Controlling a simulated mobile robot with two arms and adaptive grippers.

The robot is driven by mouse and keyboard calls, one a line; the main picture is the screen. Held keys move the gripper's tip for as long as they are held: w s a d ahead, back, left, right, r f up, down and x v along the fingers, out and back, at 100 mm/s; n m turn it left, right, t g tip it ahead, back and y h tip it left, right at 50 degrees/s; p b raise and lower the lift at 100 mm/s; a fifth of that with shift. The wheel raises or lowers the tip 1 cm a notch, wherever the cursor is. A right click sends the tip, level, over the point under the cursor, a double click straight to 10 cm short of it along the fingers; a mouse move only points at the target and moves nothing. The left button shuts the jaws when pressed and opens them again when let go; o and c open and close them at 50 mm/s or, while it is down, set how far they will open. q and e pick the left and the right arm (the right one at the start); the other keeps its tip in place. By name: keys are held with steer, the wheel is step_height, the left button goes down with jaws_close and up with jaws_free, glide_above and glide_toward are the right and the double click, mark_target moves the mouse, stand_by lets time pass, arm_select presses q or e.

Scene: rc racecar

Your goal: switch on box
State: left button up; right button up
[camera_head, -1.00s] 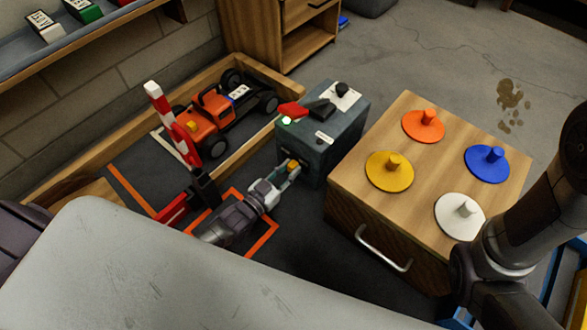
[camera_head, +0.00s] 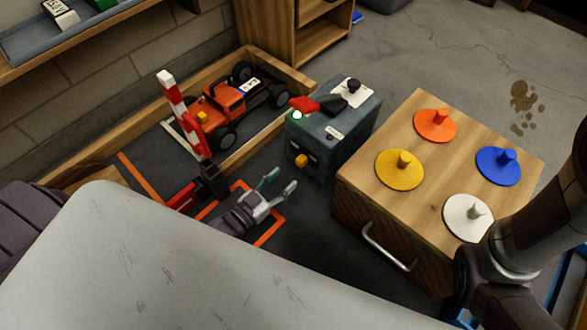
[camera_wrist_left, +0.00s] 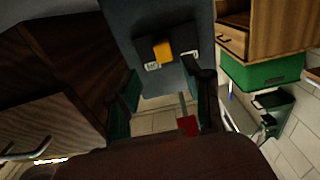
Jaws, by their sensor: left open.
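The dark grey box (camera_head: 350,138) stands on the floor between the car pen and the wooden cabinet. A yellow switch (camera_head: 301,161) sticks out of its front face; in the left wrist view the switch (camera_wrist_left: 162,50) sits between two small labels that I cannot read. A green light (camera_head: 297,115) glows on the box's top edge, beside a red part. My left gripper (camera_head: 279,182) is open and empty in front of the box, apart from the switch. Its two fingers also show below the switch in the left wrist view (camera_wrist_left: 167,92). My right gripper is out of view.
A wooden cabinet (camera_head: 436,190) with coloured discs and pegs stands right of the box. An orange toy car (camera_head: 222,106) sits in a wood-edged pen at the left. A red-and-white barrier pole (camera_head: 180,105) stands raised near my left arm. Open floor lies behind.

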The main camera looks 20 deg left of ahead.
arm_select(q)
steer(key=v, duration=0.5)
steer(key=shift+s, duration=0.15)
stand_by(0.3)
